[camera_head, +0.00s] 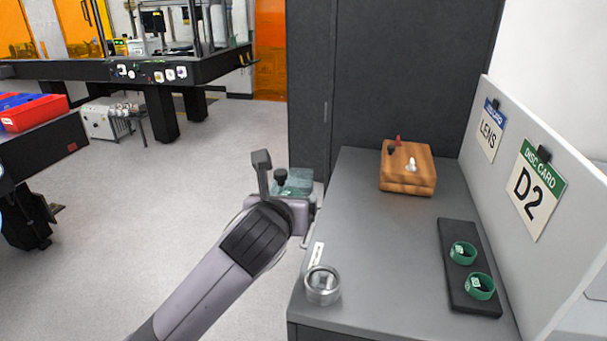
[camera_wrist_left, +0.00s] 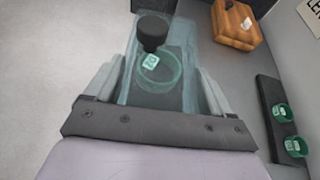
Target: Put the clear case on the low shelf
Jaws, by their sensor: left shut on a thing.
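The clear case (camera_head: 296,182) is a see-through greenish box with a dark round knob on top. My left gripper (camera_head: 287,207) is shut on it and holds it in the air, just off the left edge of the grey bench. In the left wrist view the clear case (camera_wrist_left: 156,98) sits between the two fingers of my left gripper (camera_wrist_left: 158,92), and a green ring with a white tag shows through its wall. My right gripper is not in view. I cannot make out which surface is the low shelf.
The grey bench top (camera_head: 370,240) bears a wooden box (camera_head: 408,168), a metal ring (camera_head: 322,285) near its front left corner, and a black tray (camera_head: 456,235) with green rings (camera_head: 463,252). A panel with LENS and D2 cards (camera_head: 537,190) stands along its right. Open floor lies left.

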